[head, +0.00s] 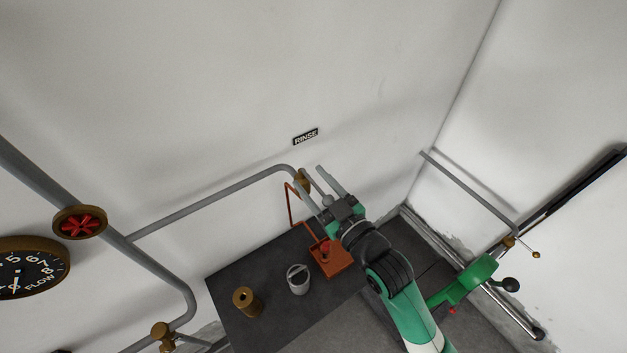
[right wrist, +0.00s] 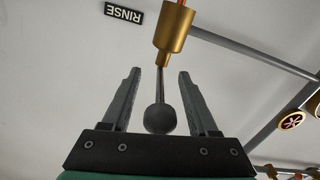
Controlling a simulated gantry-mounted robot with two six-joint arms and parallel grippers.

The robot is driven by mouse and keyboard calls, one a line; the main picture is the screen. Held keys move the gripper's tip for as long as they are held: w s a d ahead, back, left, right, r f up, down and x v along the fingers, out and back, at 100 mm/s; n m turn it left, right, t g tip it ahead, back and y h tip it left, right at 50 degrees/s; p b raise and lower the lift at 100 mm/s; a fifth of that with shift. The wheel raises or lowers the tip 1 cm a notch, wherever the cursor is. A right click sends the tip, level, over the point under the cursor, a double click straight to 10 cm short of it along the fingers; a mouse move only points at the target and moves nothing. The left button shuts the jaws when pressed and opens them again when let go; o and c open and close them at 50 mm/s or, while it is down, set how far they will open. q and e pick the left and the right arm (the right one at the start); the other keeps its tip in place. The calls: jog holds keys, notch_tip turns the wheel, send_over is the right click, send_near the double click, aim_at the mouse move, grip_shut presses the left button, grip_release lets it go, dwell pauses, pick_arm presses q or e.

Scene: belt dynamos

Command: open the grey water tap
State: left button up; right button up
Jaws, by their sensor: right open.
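The water tap is a brass body (right wrist: 174,32) on a grey pipe, with a thin lever ending in a round grey knob (right wrist: 160,119). In the head view the brass tap (head: 304,181) is below the RINSE sign, partly covered by my gripper, and the grey knob (head: 327,201) shows between the fingers. My right gripper (head: 311,180) is open, its fingers on either side of the lever and knob. In the right wrist view, gaps show between the knob and both fingers (right wrist: 157,80). My left gripper is not in view.
Below are a dark table (head: 230,285), an orange tray (head: 334,262), a grey cup (head: 298,281) and a brass cylinder (head: 246,301). A red valve wheel (head: 80,222) is left. A green part with a black ball (head: 478,278) is right.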

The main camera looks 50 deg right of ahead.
grip_shut()
dwell(0.3)
dwell(1.1)
